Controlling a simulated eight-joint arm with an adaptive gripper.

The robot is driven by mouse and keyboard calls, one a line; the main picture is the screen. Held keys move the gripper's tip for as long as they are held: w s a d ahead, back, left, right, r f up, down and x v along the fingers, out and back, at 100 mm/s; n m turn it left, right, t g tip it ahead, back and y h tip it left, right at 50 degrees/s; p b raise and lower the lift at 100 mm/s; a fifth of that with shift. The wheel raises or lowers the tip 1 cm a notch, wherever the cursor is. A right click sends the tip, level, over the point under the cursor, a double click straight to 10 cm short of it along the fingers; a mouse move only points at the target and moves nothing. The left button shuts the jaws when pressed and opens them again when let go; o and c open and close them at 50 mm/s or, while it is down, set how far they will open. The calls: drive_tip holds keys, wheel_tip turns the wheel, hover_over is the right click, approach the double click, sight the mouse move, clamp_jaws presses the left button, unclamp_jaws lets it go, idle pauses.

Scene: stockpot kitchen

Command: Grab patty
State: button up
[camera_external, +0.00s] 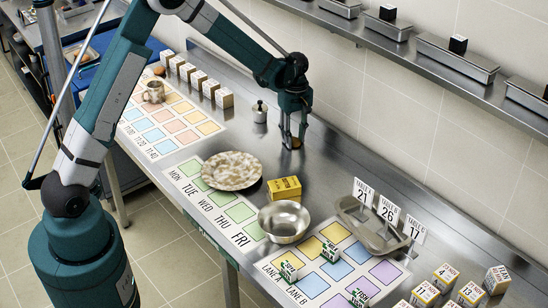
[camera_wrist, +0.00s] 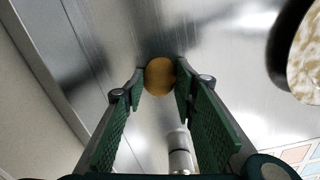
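The patty is a small round orange-brown disc (camera_wrist: 160,76) in the upper middle of the wrist view. It lies on the steel counter, between the tips of my gripper's two green fingers. In the external view, my gripper (camera_external: 294,143) points down at the counter's back middle, with the patty (camera_external: 296,143) small and brown between its fingertips. The fingers stand apart and look open around the patty. The wrist view shows the fingertips (camera_wrist: 160,80) very near the patty's sides; whether they touch it is unclear.
A metal shaker (camera_external: 260,112) stands to the left of my gripper. A speckled plate (camera_external: 232,170), a yellow box (camera_external: 284,188) and a steel bowl (camera_external: 284,221) are nearer the front. A tray with table signs (camera_external: 372,232) stands to the right. A wall shelf (camera_external: 410,47) runs behind.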

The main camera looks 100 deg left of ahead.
sight(294, 140)
drive_tip(key=shift+r, duration=0.1)
wheel_tip(294, 140, up, 10)
idle(0.9)
idle(0.5)
